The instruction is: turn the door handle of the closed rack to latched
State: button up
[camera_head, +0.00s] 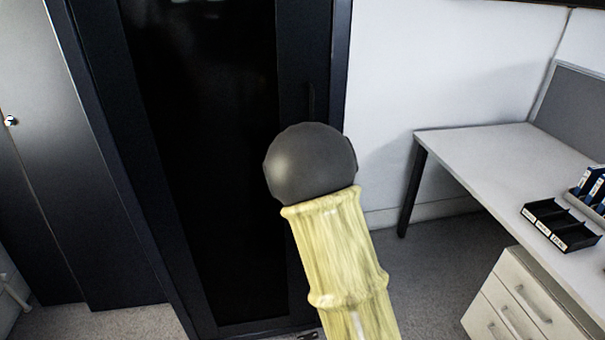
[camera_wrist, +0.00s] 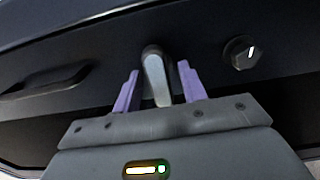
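The closed rack (camera_head: 200,150) is a tall black cabinet with a dark door in the middle of the head view. In the wrist view, its door handle (camera_wrist: 156,76) is a grey lever with a rounded end on a dark panel. My gripper (camera_wrist: 158,68) has two purple fingers, one on each side of the lever. It is open, with a visible gap on the left of the lever; contact on the right is unclear. In the head view, my arm hides the gripper and the lever's surroundings.
In the wrist view, a round black knob (camera_wrist: 241,52) with a white mark is right of the lever, and a long dark recessed grip (camera_wrist: 45,82) is left. In the head view, a white desk (camera_head: 480,150) with drawers (camera_head: 520,305) stands right. Grey floor lies between.

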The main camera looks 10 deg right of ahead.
jog(key=s+b, duration=1.4)
jog(key=s, duration=0.3)
jog(key=shift+s+b, duration=0.25)
jog(key=shift+b, duration=0.15)
dwell(0.3)
jog(key=s+f+m+g, duration=0.3)
jog(key=f+m+g, duration=0.55)
jog(key=f, duration=0.75)
jog(key=s+f+m+g, duration=0.7)
jog(key=s+f+m, duration=0.1)
jog(key=s+m, duration=0.2)
jog(key=w+p+v, duration=0.3)
jog(key=p+v, duration=1.2)
jog(key=w+r+p+v, duration=0.1)
jog(key=w+p+v, duration=0.2)
jog(key=p+v, duration=1.2)
jog(key=shift+w+d+r+p, duration=0.3)
jog(key=shift+d+r+p, duration=0.05)
jog(key=shift+p, duration=0.2)
